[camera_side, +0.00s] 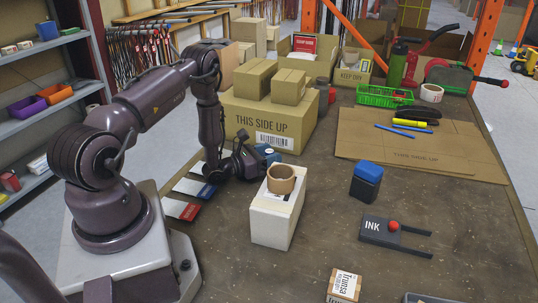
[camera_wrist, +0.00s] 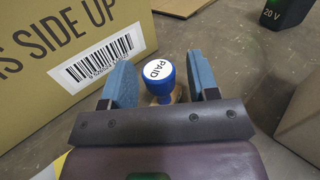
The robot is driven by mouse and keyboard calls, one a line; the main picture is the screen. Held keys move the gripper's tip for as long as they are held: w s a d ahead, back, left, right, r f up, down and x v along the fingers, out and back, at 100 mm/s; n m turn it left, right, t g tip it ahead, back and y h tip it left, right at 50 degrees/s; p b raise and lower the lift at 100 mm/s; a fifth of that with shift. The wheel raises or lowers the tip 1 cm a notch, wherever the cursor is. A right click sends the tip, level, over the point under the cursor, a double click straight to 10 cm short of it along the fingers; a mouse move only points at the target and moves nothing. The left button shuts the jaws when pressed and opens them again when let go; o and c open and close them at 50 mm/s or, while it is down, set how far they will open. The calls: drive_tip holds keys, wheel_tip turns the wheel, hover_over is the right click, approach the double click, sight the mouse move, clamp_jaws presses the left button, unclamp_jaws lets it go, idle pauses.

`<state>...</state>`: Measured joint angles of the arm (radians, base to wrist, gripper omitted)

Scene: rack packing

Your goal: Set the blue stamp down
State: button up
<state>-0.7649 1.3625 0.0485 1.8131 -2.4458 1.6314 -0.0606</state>
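The blue stamp (camera_wrist: 161,76) has a round blue handle with a white top reading PAID, and part of a wooden base shows below it. In the wrist view it stands upright on the table beside the big carton. My gripper (camera_wrist: 163,84) is open, with one blue finger on each side of the stamp. A gap shows between the stamp and the right finger, and a narrow one at the left finger. In the side view my gripper (camera_side: 262,155) is low over the table in front of the carton, and the stamp is hard to make out there.
The THIS SIDE UP carton (camera_side: 268,112) stands close behind my gripper. A white box (camera_side: 275,220) bearing a tape roll (camera_side: 281,179) is just in front. The black-and-blue battery (camera_side: 366,186) and INK pad (camera_side: 381,229) sit right, with bare table between.

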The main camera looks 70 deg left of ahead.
drive_tip(key=shift+r, duration=0.1)
drive_tip(key=shift+s, duration=0.35)
drive_tip(key=s, duration=0.2)
drive_tip(key=shift+s+d, duration=0.1)
drive_tip(key=shift+s, duration=0.3)
drive_tip(key=w+d+r+m+g+h, duration=0.1)
drive_tip(key=w+d+r+m+h, duration=0.1)
drive_tip(key=d+r+m+h, duration=0.45)
drive_tip(key=w+d+r+m+h, duration=0.1)
drive_tip(key=w+d+r+h, duration=0.15)
drive_tip(key=r, duration=0.65)
drive_tip(key=s+d+r+m+g+h, duration=0.2)
drive_tip(key=d+r+m+g+h, duration=0.1)
drive_tip(key=d+r+m+g, duration=0.25)
drive_tip(key=s+d+r+m+g+h, duration=0.2)
drive_tip(key=s+d+r+m+g, duration=0.15)
drive_tip(key=d+m, duration=0.35)
drive_tip(key=s+d+r+m+g+y, duration=0.3)
drive_tip(key=s+d+m+g, duration=0.3)
drive_tip(key=s+d+m, duration=0.15)
drive_tip(key=s+a+r+m+t+y, duration=0.3)
drive_tip(key=s+a+r+m+y, duration=0.1)
drive_tip(key=s+m+y, duration=0.3)
drive_tip(key=m+y, duration=0.2)
drive_tip(key=m, duration=0.1)
drive_tip(key=shift+a+r+t, duration=0.3)
drive_tip(key=shift+a+r, duration=0.1)
